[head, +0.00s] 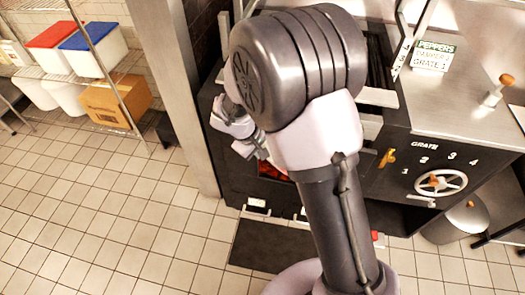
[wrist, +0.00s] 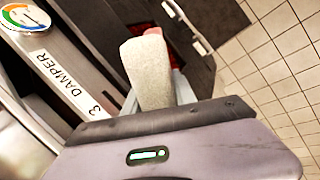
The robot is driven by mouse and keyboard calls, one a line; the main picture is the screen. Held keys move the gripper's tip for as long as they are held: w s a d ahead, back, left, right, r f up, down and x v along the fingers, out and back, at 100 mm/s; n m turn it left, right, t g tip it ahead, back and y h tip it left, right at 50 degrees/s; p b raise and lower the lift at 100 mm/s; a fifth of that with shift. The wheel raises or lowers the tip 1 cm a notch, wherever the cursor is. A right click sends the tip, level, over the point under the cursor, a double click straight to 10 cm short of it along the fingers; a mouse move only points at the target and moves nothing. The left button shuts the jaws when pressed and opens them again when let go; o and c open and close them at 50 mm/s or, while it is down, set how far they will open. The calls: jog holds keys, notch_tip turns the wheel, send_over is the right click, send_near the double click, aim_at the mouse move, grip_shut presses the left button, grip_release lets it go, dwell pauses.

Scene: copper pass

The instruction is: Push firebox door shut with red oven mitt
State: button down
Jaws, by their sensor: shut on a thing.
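My gripper (wrist: 158,95) is shut on a pale, rough cloth piece (wrist: 146,68) in the wrist view. A bit of red (wrist: 177,55) shows just behind it, so it looks like the oven mitt, seen mostly by its pale part. In the head view my arm covers much of the black oven front, and my gripper (head: 252,143) is at its left side. Red glowing coals (head: 270,170) show in the firebox opening, just below and right of the gripper. The firebox door is not clearly made out; a dark panel (wrist: 212,18) lies beyond the cloth in the wrist view.
A steel post (head: 180,90) stands left of the oven. A handwheel (head: 441,182) and brass lever (head: 387,158) are on the right front panel. A dark mat (head: 262,246) lies before the oven. A shelf with tubs and a cardboard box (head: 115,100) is far left. Left floor is clear.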

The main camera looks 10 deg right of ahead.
jog(key=shift+w+d, duration=0.1)
jog(key=shift+w, duration=0.05)
jog(key=shift+s+f+b, duration=0.1)
jog(key=shift+s+b, duration=0.1)
jog(key=shift+b, duration=0.1)
jog(key=s+a+b, duration=0.2)
jog(key=s+b, duration=0.1)
jog(key=s, duration=0.3)
jog(key=shift+a, duration=0.35)
jog(key=shift+s, duration=0.1)
